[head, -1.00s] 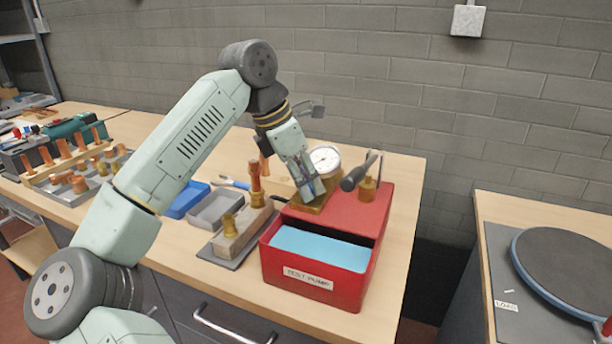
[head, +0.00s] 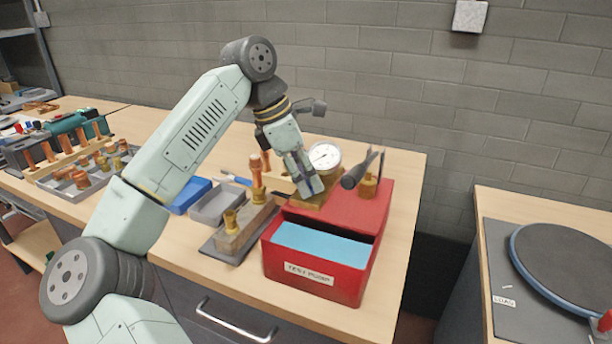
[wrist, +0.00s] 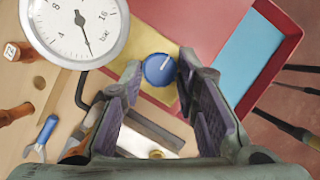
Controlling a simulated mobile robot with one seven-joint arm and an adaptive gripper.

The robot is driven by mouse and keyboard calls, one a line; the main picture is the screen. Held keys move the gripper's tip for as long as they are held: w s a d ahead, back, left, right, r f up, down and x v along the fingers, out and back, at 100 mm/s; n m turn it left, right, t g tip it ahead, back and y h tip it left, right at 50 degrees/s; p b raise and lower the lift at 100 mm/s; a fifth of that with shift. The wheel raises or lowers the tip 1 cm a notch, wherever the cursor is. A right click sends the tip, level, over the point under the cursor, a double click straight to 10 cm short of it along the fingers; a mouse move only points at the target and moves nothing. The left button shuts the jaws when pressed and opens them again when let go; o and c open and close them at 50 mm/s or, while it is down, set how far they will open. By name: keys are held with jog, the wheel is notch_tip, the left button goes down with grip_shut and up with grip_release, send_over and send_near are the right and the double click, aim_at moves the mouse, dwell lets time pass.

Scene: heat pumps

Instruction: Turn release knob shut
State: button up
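The release knob is a round blue knob (wrist: 159,70) with a white line on top, on a brass-coloured block (wrist: 158,52) of the red test pump (head: 350,203). In the wrist view the knob lies between the tips of my gripper (wrist: 160,66), close to the right one. A gap shows on the left; contact on the right is unclear. My gripper is open and points down over the pump's block in the head view (head: 311,190), where its fingers hide the knob.
A pressure gauge (head: 324,156) stands right behind my gripper, and a dark pump handle (head: 356,172) is to its right. The pump's tray of blue water (head: 320,247) is in front.

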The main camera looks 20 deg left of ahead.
jog(key=o, duration=0.4)
jog(key=shift+r, duration=0.1)
jog(key=v, duration=1.1)
jog(key=shift+r, duration=0.4)
jog(key=shift+s+a, duration=0.1)
